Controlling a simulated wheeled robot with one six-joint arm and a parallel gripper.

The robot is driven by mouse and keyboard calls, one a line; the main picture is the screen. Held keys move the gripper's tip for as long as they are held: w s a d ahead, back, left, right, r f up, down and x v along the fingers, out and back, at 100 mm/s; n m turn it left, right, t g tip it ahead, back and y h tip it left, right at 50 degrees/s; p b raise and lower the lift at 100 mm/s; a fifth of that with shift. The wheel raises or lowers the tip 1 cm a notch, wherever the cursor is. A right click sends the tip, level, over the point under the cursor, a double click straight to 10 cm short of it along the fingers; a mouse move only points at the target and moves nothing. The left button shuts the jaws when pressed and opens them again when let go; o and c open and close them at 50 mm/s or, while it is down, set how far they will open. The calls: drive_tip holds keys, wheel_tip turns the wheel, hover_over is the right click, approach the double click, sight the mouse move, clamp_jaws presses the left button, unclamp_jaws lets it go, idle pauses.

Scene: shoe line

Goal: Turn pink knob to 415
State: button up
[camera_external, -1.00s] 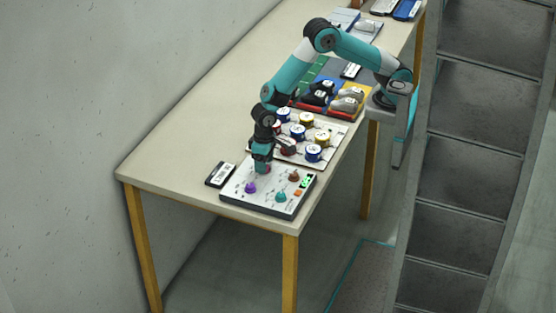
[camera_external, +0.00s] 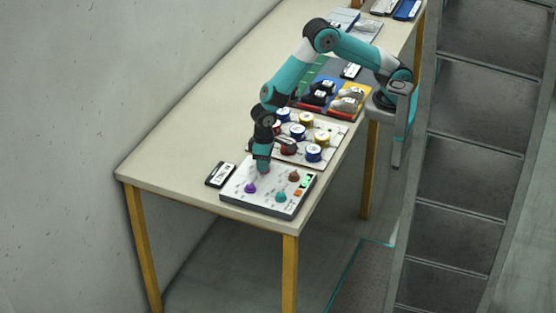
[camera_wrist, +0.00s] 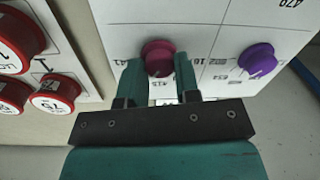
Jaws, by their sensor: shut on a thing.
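The pink knob (camera_wrist: 158,57) sits on the white control panel (camera_wrist: 110,12) in the wrist view, with dark printed numbers around it. My gripper (camera_wrist: 158,72) is shut on the pink knob, one teal finger on each side. A "415" label shows just below the knob, between the fingers. In the external view my gripper (camera_external: 262,166) reaches down onto the far left part of the panel (camera_external: 240,202) and mostly hides the pink knob. The knob's pointer is too small to read.
A purple knob (camera_external: 250,188) is close to my gripper on the panel. A teal knob (camera_external: 281,196), a brown knob (camera_external: 294,176) and a green display (camera_external: 306,181) are also there. A black-and-white box (camera_external: 220,175) lies left of the panel.

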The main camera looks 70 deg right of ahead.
drive_tip(key=n, duration=0.6)
idle(0.3)
drive_tip(key=shift+a+n, duration=0.1)
drive_tip(key=shift+n, duration=0.2)
drive_tip(key=o, duration=0.9)
drive_tip(key=shift+o, duration=0.2)
drive_tip(key=shift+r, duration=0.15)
wheel_tip(320, 180, up, 17)
drive_tip(key=b, duration=0.1)
drive_tip(key=shift+w+d, duration=0.35)
drive_tip(key=shift+r, duration=0.1)
